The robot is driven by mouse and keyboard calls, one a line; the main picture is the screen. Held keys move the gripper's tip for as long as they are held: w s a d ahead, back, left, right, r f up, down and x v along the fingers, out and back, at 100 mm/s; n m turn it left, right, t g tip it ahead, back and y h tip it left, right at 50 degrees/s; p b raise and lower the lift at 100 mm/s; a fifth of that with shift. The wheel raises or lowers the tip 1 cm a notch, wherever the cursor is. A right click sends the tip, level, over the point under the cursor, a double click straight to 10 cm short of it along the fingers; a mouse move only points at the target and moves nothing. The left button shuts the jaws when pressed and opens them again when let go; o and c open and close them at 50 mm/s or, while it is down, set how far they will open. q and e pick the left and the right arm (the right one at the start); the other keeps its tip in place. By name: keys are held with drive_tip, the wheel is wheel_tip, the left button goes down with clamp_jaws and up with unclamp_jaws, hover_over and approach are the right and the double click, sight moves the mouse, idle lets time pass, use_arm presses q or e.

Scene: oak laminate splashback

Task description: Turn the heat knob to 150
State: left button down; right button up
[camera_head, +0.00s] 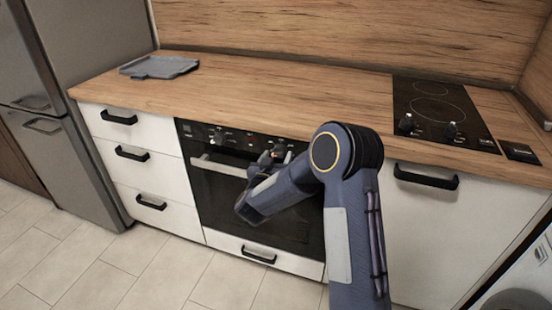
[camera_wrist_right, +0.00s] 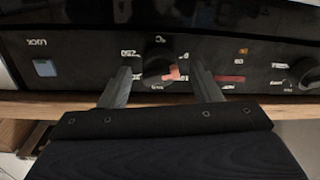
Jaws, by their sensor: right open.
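The oven's control panel (camera_head: 235,137) runs along the top of the black oven front in the head view. In the right wrist view, a round dark heat knob (camera_wrist_right: 155,64) with an orange-red pointer sits mid-panel, with small printed marks around it; the picture looks upside down and "250" reads beside the knob. My right gripper (camera_wrist_right: 161,69) is open, with one finger on each side of the knob. I cannot tell whether the fingers touch it. In the head view my right gripper (camera_head: 272,157) is at the panel. My left gripper is not in view.
A second knob (camera_wrist_right: 306,73) and a blue square button (camera_wrist_right: 45,68) are on the panel. The oven handle (camera_head: 215,167) runs just below. A hob (camera_head: 440,110) with two dark knobs is at the right of the counter, and a grey tray (camera_head: 158,67) lies at its left.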

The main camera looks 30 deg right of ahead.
drive_tip(key=c, duration=1)
